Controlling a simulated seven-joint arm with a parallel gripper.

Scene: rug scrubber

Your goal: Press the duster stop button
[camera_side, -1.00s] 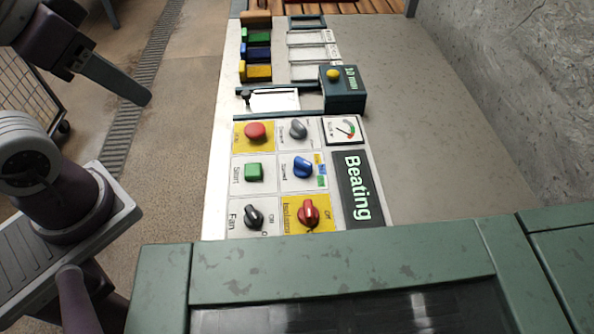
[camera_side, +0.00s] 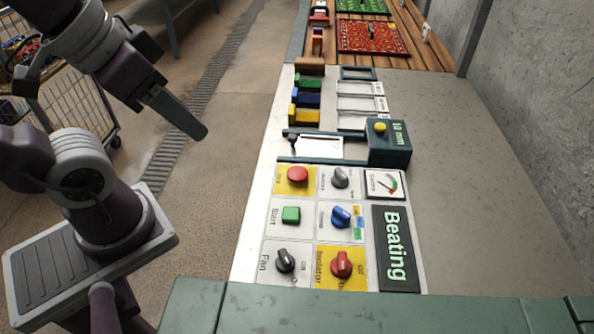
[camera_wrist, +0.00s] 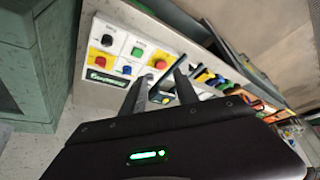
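The red round stop button (camera_side: 298,174) sits on a yellow plate on the control panel marked "Beating" (camera_side: 394,248), with the green start button (camera_side: 291,215) below it in the side view. A red button on yellow (camera_wrist: 160,64), likely the same one, shows between my fingers in the wrist view, beside a green button (camera_wrist: 137,52). My gripper (camera_side: 200,132) is left of the panel in the side view, apart from it and touching nothing. In the wrist view my gripper (camera_wrist: 160,70) has its two fingers apart with nothing held.
Black fan (camera_side: 285,261), red isolator (camera_side: 341,264), blue (camera_side: 341,216) and grey (camera_side: 340,178) knobs share the panel. A dark green box with a yellow button (camera_side: 380,127) stands beyond. Coloured blocks (camera_side: 305,99) and rugs (camera_side: 373,36) lie farther off.

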